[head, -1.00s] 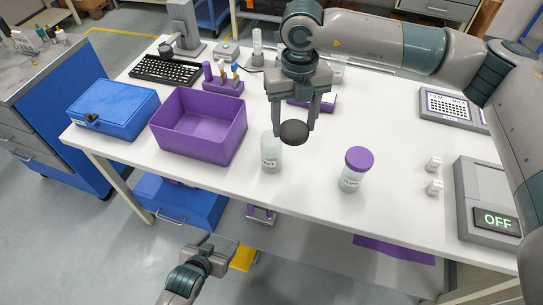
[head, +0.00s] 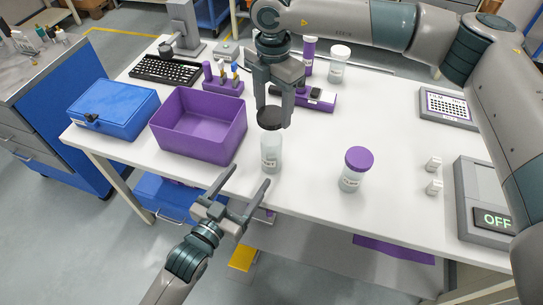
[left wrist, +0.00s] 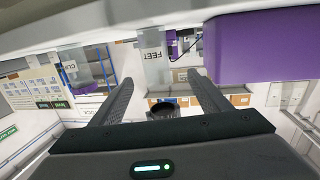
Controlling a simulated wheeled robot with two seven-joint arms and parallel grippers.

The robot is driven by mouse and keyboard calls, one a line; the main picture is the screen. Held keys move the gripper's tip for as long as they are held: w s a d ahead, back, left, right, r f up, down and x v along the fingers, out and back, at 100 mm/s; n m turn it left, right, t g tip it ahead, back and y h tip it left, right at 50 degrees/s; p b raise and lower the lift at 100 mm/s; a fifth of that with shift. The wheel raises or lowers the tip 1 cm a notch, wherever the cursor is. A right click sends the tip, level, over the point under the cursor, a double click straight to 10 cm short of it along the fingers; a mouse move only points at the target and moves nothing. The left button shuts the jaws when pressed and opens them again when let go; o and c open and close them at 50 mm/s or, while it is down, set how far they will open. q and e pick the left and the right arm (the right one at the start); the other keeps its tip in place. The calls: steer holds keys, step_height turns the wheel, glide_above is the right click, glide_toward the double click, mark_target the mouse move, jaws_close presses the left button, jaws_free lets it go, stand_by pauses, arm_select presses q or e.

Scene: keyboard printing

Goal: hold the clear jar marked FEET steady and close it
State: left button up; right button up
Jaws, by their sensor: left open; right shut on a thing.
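The clear jar (head: 271,156) marked FEET stands upright near the front edge of the white table. Its label also shows in the left wrist view (left wrist: 153,55), beyond my fingertips. My right gripper (head: 271,112) is shut on a dark round lid (head: 269,120), held level over the jar's mouth. I cannot tell whether lid and rim touch. My left gripper (head: 249,177) is open and empty, with its fingers pointing at the jar from the front left. The left wrist view shows the jar in line with the gap between these fingers (left wrist: 158,82).
A purple bin (head: 198,143) stands left of the jar. A second jar with a purple lid (head: 357,168) stands to its right, with clear table between. A purple holder (head: 316,98) lies behind. The table's front edge is close to my left gripper.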

mark_target(266, 153)
arm_select(q)
steer(key=shift+d+r+t+h, duration=0.3)
steer(key=shift+d+r+h, duration=0.1)
steer(key=shift+r, duration=0.2)
steer(key=shift+w, duration=0.2)
steer(key=x, duration=1.1)
steer(key=shift+w+d+f, duration=0.1)
steer(key=shift+w+d, duration=0.1)
steer(key=shift+w, duration=0.1)
steer(key=c, duration=1.6)
arm_select(e)
steer(key=shift+f, duration=2.5)
steer(key=shift+f, duration=0.9)
